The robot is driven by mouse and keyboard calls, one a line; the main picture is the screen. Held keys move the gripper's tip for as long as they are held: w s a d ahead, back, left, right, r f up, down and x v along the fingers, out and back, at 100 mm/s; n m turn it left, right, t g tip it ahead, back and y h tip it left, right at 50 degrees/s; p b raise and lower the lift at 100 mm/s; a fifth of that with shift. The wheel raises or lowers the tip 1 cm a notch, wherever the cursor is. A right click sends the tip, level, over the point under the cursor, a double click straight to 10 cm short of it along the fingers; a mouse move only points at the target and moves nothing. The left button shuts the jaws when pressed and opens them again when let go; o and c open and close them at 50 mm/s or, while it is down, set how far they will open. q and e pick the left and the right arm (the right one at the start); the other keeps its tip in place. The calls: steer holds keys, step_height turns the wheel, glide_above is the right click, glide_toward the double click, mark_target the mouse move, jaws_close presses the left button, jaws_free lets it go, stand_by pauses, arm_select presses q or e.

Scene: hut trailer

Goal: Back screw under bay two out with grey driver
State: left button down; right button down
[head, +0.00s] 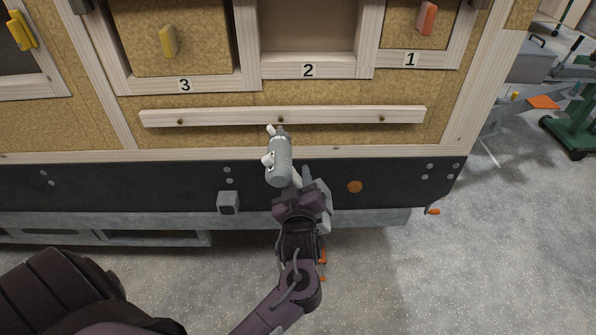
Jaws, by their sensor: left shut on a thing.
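The grey driver (279,162) is in my left gripper (298,190), which is shut on it below the wall. The driver points up and slightly left, and its tip end is close to the lower edge of a pale wooden batten (230,116). The batten runs across the cork wall under the bays and carries three dark screws: a left one (180,121), a middle one (281,118) under bay two, and a right one (381,119). The driver's tip is just below the middle screw; I cannot tell whether they touch. My right gripper is not in view.
Bay two (308,38) is an empty open recess above its number plate. Bay three (130,30) has a yellow handle, and bay one (398,38) a red-orange handle. A black rail (120,180) and grey step run below. Open floor and a green stand (572,135) are at right.

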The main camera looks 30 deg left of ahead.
arm_select(q)
steer(key=s+a+p, duration=0.2)
steer(key=s+a, duration=0.2)
steer(key=s, duration=0.3)
steer(key=shift+r, duration=0.15)
stand_by(0.3)
